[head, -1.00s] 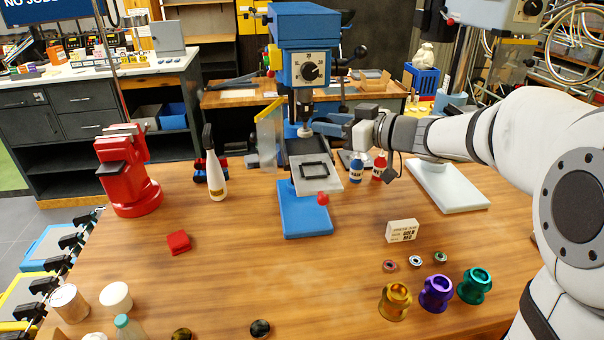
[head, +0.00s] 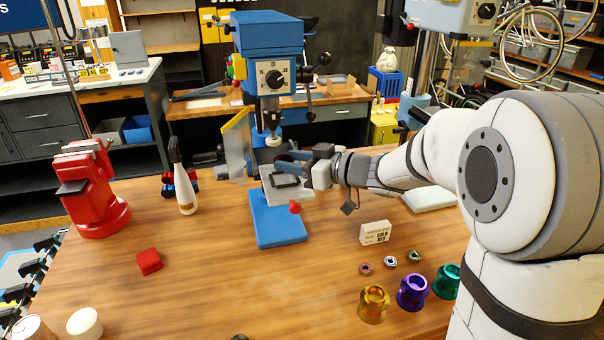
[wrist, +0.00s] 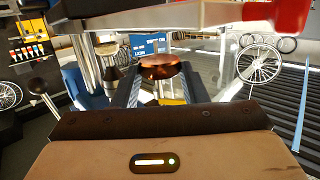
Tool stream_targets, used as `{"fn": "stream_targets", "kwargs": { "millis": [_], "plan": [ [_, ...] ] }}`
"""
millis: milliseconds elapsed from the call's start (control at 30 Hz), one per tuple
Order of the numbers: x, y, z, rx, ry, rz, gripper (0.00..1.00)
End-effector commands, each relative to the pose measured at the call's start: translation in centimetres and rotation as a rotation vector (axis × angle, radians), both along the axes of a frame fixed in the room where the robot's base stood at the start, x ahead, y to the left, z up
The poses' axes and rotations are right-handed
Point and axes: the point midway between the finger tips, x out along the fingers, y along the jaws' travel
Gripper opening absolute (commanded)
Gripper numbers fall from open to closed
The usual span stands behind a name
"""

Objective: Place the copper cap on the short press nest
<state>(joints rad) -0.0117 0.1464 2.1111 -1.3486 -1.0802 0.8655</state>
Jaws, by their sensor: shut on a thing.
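The copper cap (wrist: 160,67) shows between the fingertips of my gripper (wrist: 158,78) in the wrist view, and the gripper is shut on it. In the head view my gripper (head: 283,157) overlaps the work plate (head: 303,193) of the blue press (head: 268,78); its height against the plate is hard to judge. The cap cannot be made out there. A black frame (head: 285,181) lies on the plate, partly covered by my gripper; I cannot tell whether it is the nest. A grey plate edge (wrist: 200,13) crosses the top of the wrist view.
A red knob (head: 295,207) hangs at the plate's front, above the blue press base (head: 278,225). A white bottle (head: 184,190) and red vise (head: 92,190) stand left. A small white box (head: 375,233) and gold cup (head: 373,303) are at right.

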Motion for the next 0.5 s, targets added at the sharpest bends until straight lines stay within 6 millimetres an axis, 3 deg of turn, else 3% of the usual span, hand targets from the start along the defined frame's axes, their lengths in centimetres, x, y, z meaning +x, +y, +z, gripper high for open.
{"fn": "stream_targets", "kwargs": {
  "millis": [200,433,467,500],
  "plan": [
    [0.0,0.0,-2.9,0.002,0.005,-0.001,0.10],
    [0.0,-0.1,-3.3,0.000,0.003,-0.001,0.10],
    [0.0,-0.1,-3.3,0.000,0.004,-0.002,0.41],
    [0.0,-0.1,-3.3,-0.001,0.005,-0.002,0.44]
  ]
}}
